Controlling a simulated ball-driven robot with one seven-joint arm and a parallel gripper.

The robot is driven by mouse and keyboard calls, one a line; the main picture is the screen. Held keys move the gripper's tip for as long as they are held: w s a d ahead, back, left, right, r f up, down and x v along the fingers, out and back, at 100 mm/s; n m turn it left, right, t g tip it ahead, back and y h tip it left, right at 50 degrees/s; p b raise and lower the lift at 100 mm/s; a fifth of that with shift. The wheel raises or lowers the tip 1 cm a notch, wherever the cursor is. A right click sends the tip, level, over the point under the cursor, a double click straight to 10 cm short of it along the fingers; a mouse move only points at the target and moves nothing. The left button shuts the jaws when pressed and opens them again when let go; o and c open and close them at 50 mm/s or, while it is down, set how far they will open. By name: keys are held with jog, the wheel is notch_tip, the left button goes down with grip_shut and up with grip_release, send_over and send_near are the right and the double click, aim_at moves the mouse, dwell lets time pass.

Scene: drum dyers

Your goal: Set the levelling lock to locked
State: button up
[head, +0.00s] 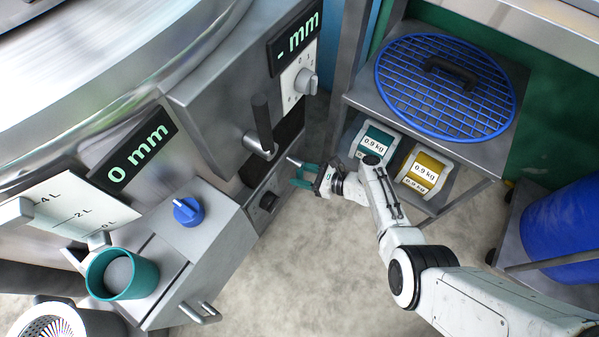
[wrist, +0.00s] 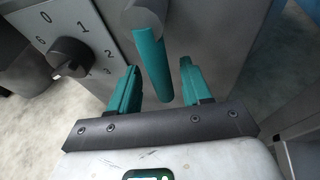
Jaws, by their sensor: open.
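A lever with a teal round grip (wrist: 152,68) hangs from a grey round hub (wrist: 146,14) in the wrist view, on a grey metal panel. I see no label that names it as the levelling lock. My gripper (head: 302,174) is open with teal fingers, low beside the machine's lower panel in the head view. In the wrist view the grip lies between the two fingers, with a gap on both sides; whether it is within their reach in depth I cannot tell. The lever is small and partly hidden by the fingers in the head view.
A black knob with a numbered scale (wrist: 72,57) sits left of the lever. A black-handled lever (head: 262,122) stands above my gripper. A shelf with a blue grid (head: 420,85) and teal and yellow weight packs (head: 425,172) stands right. The floor below is clear.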

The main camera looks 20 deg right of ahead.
jog(key=p+v, duration=0.3)
jog(key=v, duration=0.6)
jog(key=shift+s+d, duration=0.25)
jog(key=shift+s, duration=0.05)
jog(key=shift+r, duration=0.1)
